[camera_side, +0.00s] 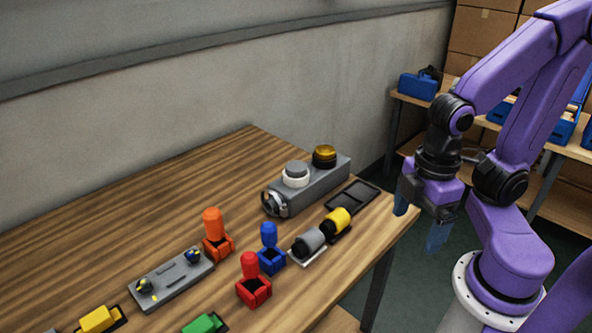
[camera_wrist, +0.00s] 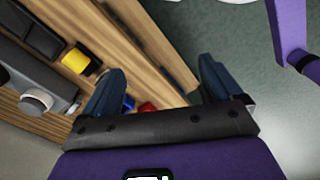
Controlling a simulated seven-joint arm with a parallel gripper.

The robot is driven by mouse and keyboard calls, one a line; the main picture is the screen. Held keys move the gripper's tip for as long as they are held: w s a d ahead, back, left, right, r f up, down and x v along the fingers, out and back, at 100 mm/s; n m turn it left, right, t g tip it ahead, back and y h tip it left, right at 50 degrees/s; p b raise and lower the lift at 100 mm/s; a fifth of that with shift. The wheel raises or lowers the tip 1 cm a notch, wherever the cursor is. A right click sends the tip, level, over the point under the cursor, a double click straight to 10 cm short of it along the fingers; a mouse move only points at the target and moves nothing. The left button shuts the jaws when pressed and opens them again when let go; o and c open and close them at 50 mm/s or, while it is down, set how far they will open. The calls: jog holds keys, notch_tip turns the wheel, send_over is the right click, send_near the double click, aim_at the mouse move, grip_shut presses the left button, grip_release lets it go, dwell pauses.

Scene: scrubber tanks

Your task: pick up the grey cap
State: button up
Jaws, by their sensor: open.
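A grey-topped round cap (camera_side: 296,169) with a white rim sits on a long grey block (camera_side: 325,180); it also shows at the left of the wrist view (camera_wrist: 37,100). I cannot tell which grey piece is the named cap. My gripper (camera_side: 420,222) is open and empty, beyond the table's right edge and apart from both. In the wrist view its fingers (camera_wrist: 158,88) are spread; the left one likely hides the grey cylinder.
A black-and-yellow cap (camera_side: 324,155) stands on the same block, with a dark tray (camera_side: 352,197) beside it. Orange (camera_side: 213,228), blue (camera_side: 269,238) and red (camera_side: 250,270) pieces stand in holders to the left. The wall runs behind the table. The table's back left is clear.

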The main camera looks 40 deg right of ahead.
jog(key=w+a+r+m, duration=0.2)
jog(key=w+m, duration=0.2)
jog(key=w, duration=0.2)
jog(key=w+a+r+m, duration=0.2)
jog(key=w+m, duration=0.2)
jog(key=w, duration=0.1)
jog(key=w+r+m, duration=0.2)
jog(key=w+m, duration=0.5)
jog(key=w, duration=0.4)
jog(key=m, duration=1.3)
send_over(296, 165)
jog(key=f, duration=0.9)
jog(key=shift+w+f, duration=0.15)
jog(key=shift+w, duration=0.15)
jog(key=shift+s+f, duration=0.2)
jog(key=shift+f, duration=1.15)
jog(key=shift+s+f, duration=0.2)
jog(key=shift+f, duration=1.1)
